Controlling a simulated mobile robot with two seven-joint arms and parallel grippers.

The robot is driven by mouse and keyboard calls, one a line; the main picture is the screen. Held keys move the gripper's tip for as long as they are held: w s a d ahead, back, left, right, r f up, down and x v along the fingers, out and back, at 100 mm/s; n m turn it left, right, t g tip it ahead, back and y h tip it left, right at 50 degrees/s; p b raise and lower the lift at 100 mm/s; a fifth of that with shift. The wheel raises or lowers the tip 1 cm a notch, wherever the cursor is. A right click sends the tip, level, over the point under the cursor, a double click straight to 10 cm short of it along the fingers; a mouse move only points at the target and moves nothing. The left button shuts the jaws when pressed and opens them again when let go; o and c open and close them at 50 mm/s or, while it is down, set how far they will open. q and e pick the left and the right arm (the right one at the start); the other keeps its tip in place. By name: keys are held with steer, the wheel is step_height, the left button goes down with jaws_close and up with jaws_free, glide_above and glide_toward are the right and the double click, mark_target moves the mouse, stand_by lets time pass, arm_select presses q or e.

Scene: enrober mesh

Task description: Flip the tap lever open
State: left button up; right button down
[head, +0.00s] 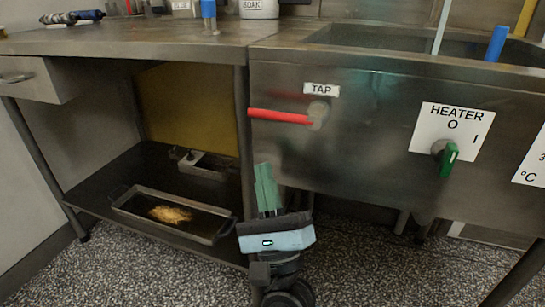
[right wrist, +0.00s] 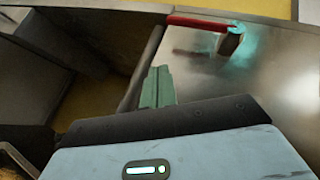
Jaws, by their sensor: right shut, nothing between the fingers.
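The tap lever (head: 280,116) is a red bar on the steel front panel, under a white TAP label (head: 321,90). It lies nearly level and points left from its round pivot (head: 318,113). My right gripper (head: 265,180) is below the lever, with its green fingers shut together, empty and pointing up. A gap shows between fingertips and lever. In the right wrist view, the red lever (right wrist: 203,23) is beyond and to the right of the fingertips (right wrist: 158,72). My left gripper is not in view.
A green heater knob (head: 448,159) is on the panel to the right. A tray (head: 176,215) with brown crumbs sits on the lower shelf at left. A table leg (head: 243,150) stands close left of my right gripper. The panel between lever and knob is clear.

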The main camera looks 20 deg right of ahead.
steer(key=s+a+f, duration=0.2)
steer(key=s+f, duration=0.1)
steer(key=f, duration=0.2)
steer(key=shift+a+f, duration=0.15)
steer(key=shift+f, duration=0.1)
steer(key=shift+s, duration=0.1)
